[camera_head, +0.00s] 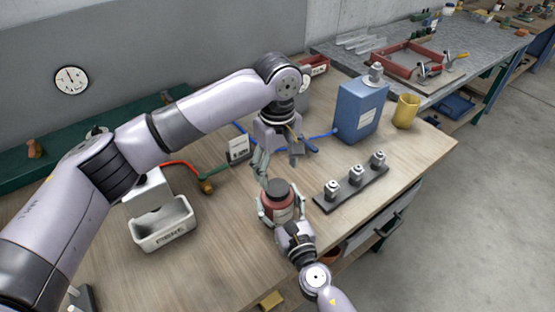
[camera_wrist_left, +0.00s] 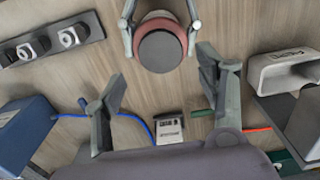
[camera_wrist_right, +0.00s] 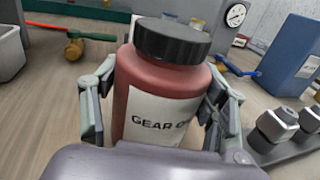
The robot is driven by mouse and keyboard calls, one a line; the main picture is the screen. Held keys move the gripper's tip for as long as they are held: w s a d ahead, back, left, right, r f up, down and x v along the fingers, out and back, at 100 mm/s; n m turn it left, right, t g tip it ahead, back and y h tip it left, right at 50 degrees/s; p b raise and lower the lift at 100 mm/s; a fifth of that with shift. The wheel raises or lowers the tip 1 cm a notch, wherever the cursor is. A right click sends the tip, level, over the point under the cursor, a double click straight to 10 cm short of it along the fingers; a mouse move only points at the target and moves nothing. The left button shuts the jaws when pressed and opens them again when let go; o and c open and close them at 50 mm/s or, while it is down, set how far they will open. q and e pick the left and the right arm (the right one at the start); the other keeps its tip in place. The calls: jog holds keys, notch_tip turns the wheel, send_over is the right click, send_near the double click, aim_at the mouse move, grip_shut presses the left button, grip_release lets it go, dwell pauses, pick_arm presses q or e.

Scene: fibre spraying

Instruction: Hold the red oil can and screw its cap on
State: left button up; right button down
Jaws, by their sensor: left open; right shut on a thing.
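The red oil can (camera_head: 277,203) stands upright on the wooden bench, and its label reads "GEAR O" in the right wrist view (camera_wrist_right: 160,92). A dark cap (camera_wrist_right: 172,40) sits on top of it; I cannot tell how tightly. It shows from above in the left wrist view (camera_wrist_left: 160,51). My right gripper (camera_head: 279,215) is shut around the can's body, one finger on each side. My left gripper (camera_head: 279,168) is open and empty, above and behind the can, its fingers (camera_wrist_left: 165,85) apart and clear of the cap.
A black strip (camera_head: 350,190) with three metal fittings lies right of the can. A blue canister (camera_head: 360,108) and a yellow cup (camera_head: 405,111) stand behind it. A white bin (camera_head: 163,225) is at the left. A green-handled tool (camera_head: 212,178) and a small white box (camera_head: 239,148) lie nearby.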

aim_at(277, 187)
pick_arm(q)
notch_tip(277, 187, down, 6)
dwell(0.4)
jog(key=shift+c, duration=0.5)
